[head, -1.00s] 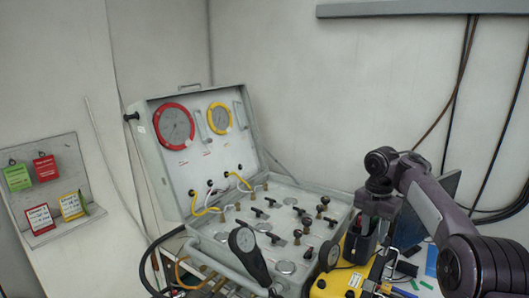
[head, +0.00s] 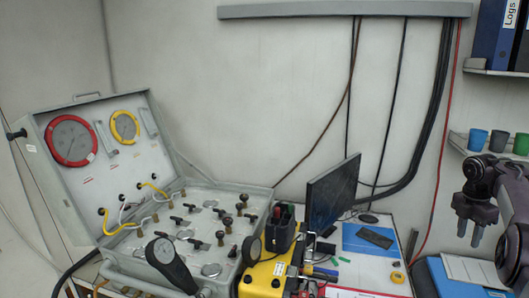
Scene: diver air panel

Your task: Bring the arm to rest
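My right arm (head: 510,205) comes in at the right edge. My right gripper (head: 469,236) hangs fingers down, with a gap between its two fingers and nothing held. It shows in front of the wall, above the blue binder and papers on the right. My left gripper is not in view. The open grey air panel case (head: 250,190) stands on the left, its lid (head: 95,185) raised. The lid holds a red-rimmed gauge (head: 71,140) and a yellow-rimmed gauge (head: 125,126). Several valve knobs stand on the panel.
A blue binder (head: 440,276) lies below the gripper. Cups (head: 499,141) stand on a right shelf.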

